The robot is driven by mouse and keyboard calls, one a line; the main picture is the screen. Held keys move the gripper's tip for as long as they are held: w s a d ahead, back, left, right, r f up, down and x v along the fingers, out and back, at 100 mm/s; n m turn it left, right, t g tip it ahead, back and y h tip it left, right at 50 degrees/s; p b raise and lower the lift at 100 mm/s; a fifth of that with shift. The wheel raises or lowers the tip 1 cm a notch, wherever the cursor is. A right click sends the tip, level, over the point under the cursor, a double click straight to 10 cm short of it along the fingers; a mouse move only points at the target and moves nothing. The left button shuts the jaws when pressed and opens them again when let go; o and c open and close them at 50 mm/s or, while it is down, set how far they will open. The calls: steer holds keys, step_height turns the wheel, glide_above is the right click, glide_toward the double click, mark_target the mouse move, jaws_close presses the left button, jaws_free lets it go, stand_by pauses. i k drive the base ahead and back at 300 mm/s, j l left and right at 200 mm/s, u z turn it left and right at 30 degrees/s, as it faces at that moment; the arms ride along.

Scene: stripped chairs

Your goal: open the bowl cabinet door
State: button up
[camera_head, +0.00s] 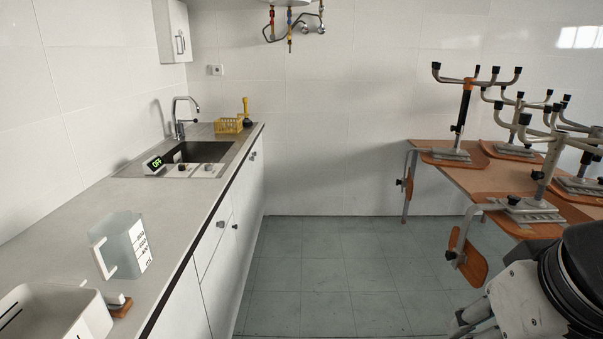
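White lower cabinets (222,254) run under the counter on the left, with flat fronts and small dark knobs. The fronts I see look shut. A small white wall cabinet (171,31) hangs at the upper left, with metal handles on its front; it looks shut too. No bowl shows, so I cannot tell which door is the bowl cabinet's. Part of my arm shows at the lower right, away from the cabinets.
The grey counter (150,212) holds a measuring jug (122,245), a white bin (55,314), a sink (200,152) and a yellow basket (228,125). Upturned chairs (455,153) stand on wooden tables (482,175) at right. Floor (330,275) between is clear.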

mark_target(241, 188)
steer(key=i, duration=1.85)
steer(key=i+l+u, duration=0.15)
steer(key=i, duration=0.35)
steer(key=i+l+u, duration=0.2)
steer(key=i, duration=0.35)
steer(key=i+l+u, duration=0.15)
steer(key=i, duration=0.3)
steer(key=i+l+u, duration=0.15)
steer(key=i+l, duration=0.3)
